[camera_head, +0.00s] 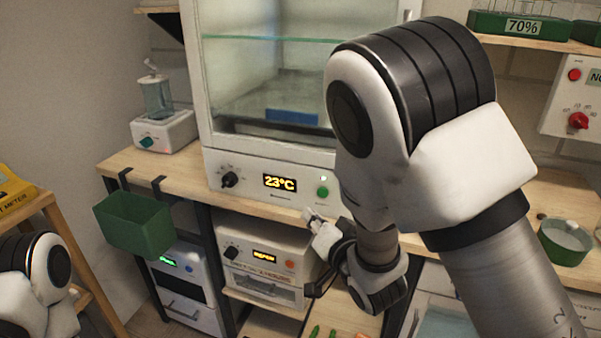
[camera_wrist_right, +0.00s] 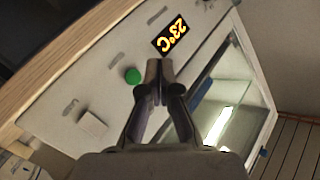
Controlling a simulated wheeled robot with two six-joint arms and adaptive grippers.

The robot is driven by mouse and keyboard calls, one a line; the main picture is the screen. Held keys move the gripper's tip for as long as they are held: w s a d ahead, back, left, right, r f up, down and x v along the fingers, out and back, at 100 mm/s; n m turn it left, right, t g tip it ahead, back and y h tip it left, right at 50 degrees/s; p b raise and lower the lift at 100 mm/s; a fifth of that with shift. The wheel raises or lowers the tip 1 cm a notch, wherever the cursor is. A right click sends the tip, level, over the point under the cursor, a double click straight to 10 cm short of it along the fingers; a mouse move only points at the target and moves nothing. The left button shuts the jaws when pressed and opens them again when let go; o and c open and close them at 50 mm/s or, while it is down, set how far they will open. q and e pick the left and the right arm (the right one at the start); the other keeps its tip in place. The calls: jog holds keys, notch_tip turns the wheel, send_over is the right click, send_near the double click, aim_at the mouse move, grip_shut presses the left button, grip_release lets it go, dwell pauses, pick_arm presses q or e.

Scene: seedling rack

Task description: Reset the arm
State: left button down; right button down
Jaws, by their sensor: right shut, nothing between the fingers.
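My right arm reaches across the right half of the head view. Its gripper (camera_head: 309,214) is small there, just below the front panel of the glass-fronted cabinet (camera_head: 215,167). In the right wrist view the right gripper (camera_wrist_right: 158,70) is shut and empty, its fingertips together. Behind them are the panel's green button (camera_wrist_right: 132,75) and the 23°C display (camera_wrist_right: 169,35); I cannot tell touching from apart. The button (camera_head: 322,191) and display (camera_head: 280,183) also show in the head view. Of my left arm only a link shows at lower left; its gripper is out of view.
A green bin (camera_head: 133,224) hangs from the bench's front edge (camera_head: 190,184). A green bowl (camera_head: 565,243) stands at right. A wooden stand (camera_head: 62,225) is at left.

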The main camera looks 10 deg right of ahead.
jog(key=s+d+f+m+g+h+p, duration=0.1)
jog(key=s+d+f+g+p, duration=0.1)
jog(key=s+f, duration=0.3)
jog(key=s+d+f+g+h+p, duration=0.1)
jog(key=s+d+f+g+p, duration=0.15)
jog(key=f, duration=0.55)
jog(key=s+d+f+m+g+p, duration=0.1)
jog(key=s+d+f+g+p, duration=0.1)
jog(key=s+f, duration=0.3)
jog(key=s+d+f+n+g, duration=0.1)
jog(key=s+f+n+g, duration=0.1)
jog(key=s, duration=0.4)
jog(key=s+d+f+n+g, duration=0.1)
jog(key=s+f+n+g, duration=0.1)
jog(key=s+f+g, duration=0.2)
jog(key=s+f+n+g+h+p, duration=0.1)
jog(key=s+f+n+g, duration=0.1)
jog(key=s, duration=0.7)
notch_tip(320, 180, down, 2)
jog(key=shift+s+d+f+n+g, duration=0.1)
jog(key=shift+s+d+n+g, duration=0.3)
jog(key=shift+g, duration=0.45)
